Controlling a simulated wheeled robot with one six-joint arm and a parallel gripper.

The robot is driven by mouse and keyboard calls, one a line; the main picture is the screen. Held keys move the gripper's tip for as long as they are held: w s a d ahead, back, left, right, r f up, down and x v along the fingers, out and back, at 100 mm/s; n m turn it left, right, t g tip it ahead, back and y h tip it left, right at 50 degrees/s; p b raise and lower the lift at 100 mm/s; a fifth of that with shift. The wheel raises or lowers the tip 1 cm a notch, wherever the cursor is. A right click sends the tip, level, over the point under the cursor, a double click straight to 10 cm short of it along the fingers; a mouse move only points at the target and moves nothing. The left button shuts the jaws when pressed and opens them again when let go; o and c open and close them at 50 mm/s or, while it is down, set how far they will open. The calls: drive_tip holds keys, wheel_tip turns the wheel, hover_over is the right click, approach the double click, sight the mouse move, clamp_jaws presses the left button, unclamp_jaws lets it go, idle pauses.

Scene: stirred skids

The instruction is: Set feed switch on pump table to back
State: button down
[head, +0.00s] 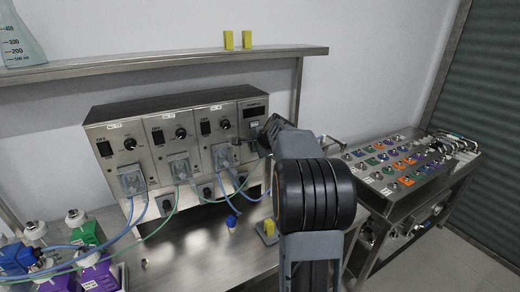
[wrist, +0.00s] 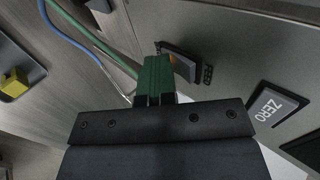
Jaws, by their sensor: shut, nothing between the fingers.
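A steel pump unit (head: 170,110) stands on the pump table (head: 190,255) at the back. My gripper (head: 263,140) is at the right end of the pump unit and hides that part in the head view. Its green fingers (wrist: 155,72) are shut and empty, just beside the dark switch; contact is unclear.
A ZERO button (wrist: 277,104) is on the panel to the right. A yellow block (wrist: 15,83) on a grey plate is at left; it stands on the table in the head view (head: 269,227). Tubes (head: 150,215) cross the front. A control console (head: 410,165) stands at right.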

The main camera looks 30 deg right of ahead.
drive_tip(key=shift+r+p, duration=0.6)
drive_tip(key=shift+r, duration=0.25)
drive_tip(key=s+f+b+v, duration=0.1)
drive_tip(key=b+v, duration=0.1)
drive_tip(key=v, duration=1.1)
drive_tip(key=shift+s, duration=0.3)
drive_tip(key=shift+f, duration=0.15)
